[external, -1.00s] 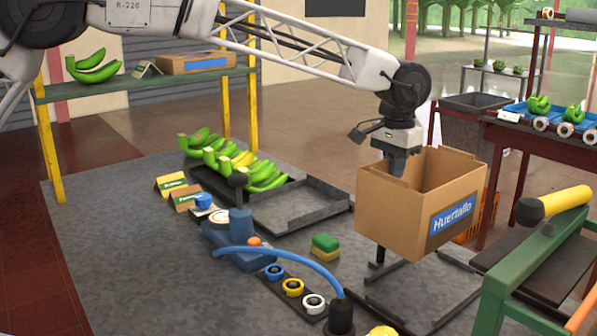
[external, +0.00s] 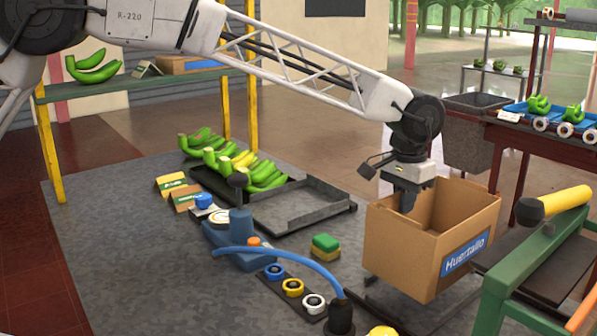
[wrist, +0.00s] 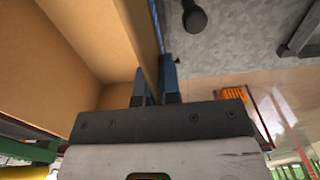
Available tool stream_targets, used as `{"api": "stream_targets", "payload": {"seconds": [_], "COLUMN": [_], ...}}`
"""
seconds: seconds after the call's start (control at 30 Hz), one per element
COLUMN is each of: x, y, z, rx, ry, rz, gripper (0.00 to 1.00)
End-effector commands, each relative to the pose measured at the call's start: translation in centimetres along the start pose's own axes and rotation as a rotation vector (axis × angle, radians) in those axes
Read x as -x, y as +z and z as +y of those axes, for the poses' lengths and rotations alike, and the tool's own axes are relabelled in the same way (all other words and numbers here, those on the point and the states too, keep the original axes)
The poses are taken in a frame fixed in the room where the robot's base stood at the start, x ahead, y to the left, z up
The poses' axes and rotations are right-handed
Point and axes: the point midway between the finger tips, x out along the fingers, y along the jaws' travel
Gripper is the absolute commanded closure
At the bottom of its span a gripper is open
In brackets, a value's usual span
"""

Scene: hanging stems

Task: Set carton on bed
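The carton (external: 405,245) is an open-topped brown box with a blue "Huertallo" label, upright at the right of the external view. My gripper (external: 408,207) grips its back-left wall from above, one finger inside. In the wrist view my gripper (wrist: 156,88) has a finger on each side of the carton wall (wrist: 140,45). A dark, low metal frame (external: 378,297) shows below the carton, and a dark flat plate (external: 555,262) lies to its right. I cannot tell which of these is the bed, nor whether the carton touches the frame.
A green stand with a yellow roller (external: 565,203) stands close on the right. A blue hose (external: 285,254), tape rolls (external: 293,287) and a sponge (external: 325,245) lie to the left. Green bananas (external: 235,165) sit in a tray behind. A grey bin (external: 470,140) stands behind the carton.

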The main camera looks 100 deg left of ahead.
Motion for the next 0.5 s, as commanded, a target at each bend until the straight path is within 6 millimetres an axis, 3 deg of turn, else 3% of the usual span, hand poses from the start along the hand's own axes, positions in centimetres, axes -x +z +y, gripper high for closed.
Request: {"api": "stream_targets", "payload": {"seconds": [0.5], "x": [-2.5], "y": [0.0], "z": [0.0], "rx": [0.0], "ry": [0.0], "rz": [-0.001], "gripper": [1.0]}}
